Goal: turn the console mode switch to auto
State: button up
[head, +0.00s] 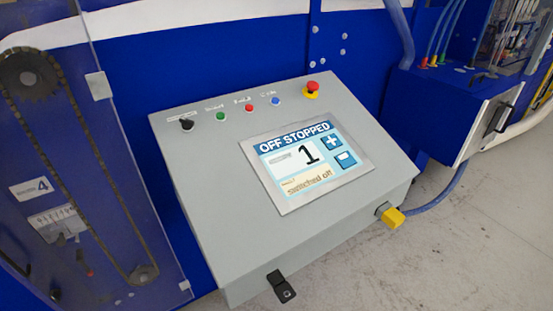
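The console (215,185) is a grey box with a sloped top, in the middle of the head view. A black rotary switch (187,125) sits at the top left of its panel, under a small label too blurred to read. It looks like the mode switch; its exact pointing direction is too small to tell. My gripper is not in view.
Green (221,116), red (248,108) and blue (275,101) buttons and a red emergency stop (311,89) line the panel's top. A yellow part (392,217) and black latch (281,287) stick out in front. A clear guard (75,190) stands left. Floor at right is open.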

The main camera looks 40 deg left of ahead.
aim_at(188, 124)
jog(key=u, duration=1.5)
